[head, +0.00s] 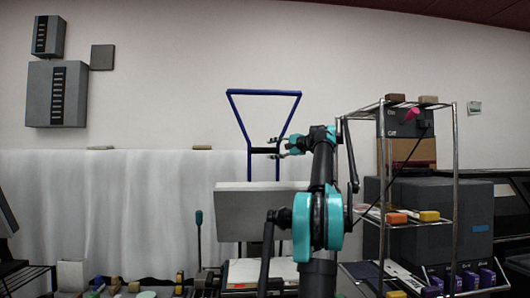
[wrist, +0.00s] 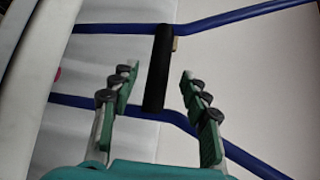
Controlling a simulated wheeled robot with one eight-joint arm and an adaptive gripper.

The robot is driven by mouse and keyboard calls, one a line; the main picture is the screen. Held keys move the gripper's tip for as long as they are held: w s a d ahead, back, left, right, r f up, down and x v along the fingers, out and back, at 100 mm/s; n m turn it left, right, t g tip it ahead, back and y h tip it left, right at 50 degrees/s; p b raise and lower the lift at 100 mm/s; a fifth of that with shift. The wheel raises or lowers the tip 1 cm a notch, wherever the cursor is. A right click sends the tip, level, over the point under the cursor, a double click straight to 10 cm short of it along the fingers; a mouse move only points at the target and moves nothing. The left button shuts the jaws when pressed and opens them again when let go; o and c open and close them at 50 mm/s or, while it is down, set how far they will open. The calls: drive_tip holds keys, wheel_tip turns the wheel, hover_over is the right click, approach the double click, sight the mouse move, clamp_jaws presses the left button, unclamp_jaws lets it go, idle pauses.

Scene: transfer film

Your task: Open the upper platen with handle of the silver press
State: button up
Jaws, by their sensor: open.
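The silver press shows in the head view as a light grey, slab-like upper platen (head: 243,212). A blue tubular handle frame (head: 264,92) rises behind it, wide at the top and narrow below. A black grip (wrist: 158,68) spans two blue bars (wrist: 90,28) in the wrist view. My gripper (head: 276,147) is at the narrow part of the frame, above the platen. In the wrist view my gripper (wrist: 157,80) is open, with the black grip between its fingers and gaps on both sides. My arm hides part of the platen's right side.
A metal wire rack (head: 455,165) with boxes and small blocks stands close on the right, before a large dark grey cabinet (head: 480,205). Small items and a dark green-handled tool (head: 199,217) are at the lower left. Grey boxes (head: 56,94) hang on the wall.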

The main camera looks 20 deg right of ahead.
drive_tip(key=v, duration=0.6)
idle(0.3)
drive_tip(key=s+a+f+n+g+h, duration=0.1)
drive_tip(key=s+a+f+n+g, duration=0.15)
drive_tip(key=a+f, duration=0.8)
drive_tip(key=s+a+f+n+g+h, duration=0.15)
drive_tip(key=s+a+f+g, duration=0.35)
drive_tip(key=f, duration=1)
drive_tip(key=s+a+f+n+g, duration=0.1)
drive_tip(key=s+a+f+n, duration=0.15)
drive_tip(key=a+f, duration=0.8)
drive_tip(key=s+a+f+n+g+h, duration=0.1)
drive_tip(key=s+a+f+n+h, duration=0.1)
drive_tip(key=s+f, duration=1.3)
drive_tip(key=s+a+f+n+g+h, duration=0.1)
drive_tip(key=s+f+n+h, duration=0.2)
drive_tip(key=s+f, duration=1.1)
wheel_tip(320, 180, down, 3)
drive_tip(key=shift+s+a+r+n+h, duration=0.2)
drive_tip(key=shift+s+a+n+h, duration=0.2)
drive_tip(key=shift+n, duration=0.55)
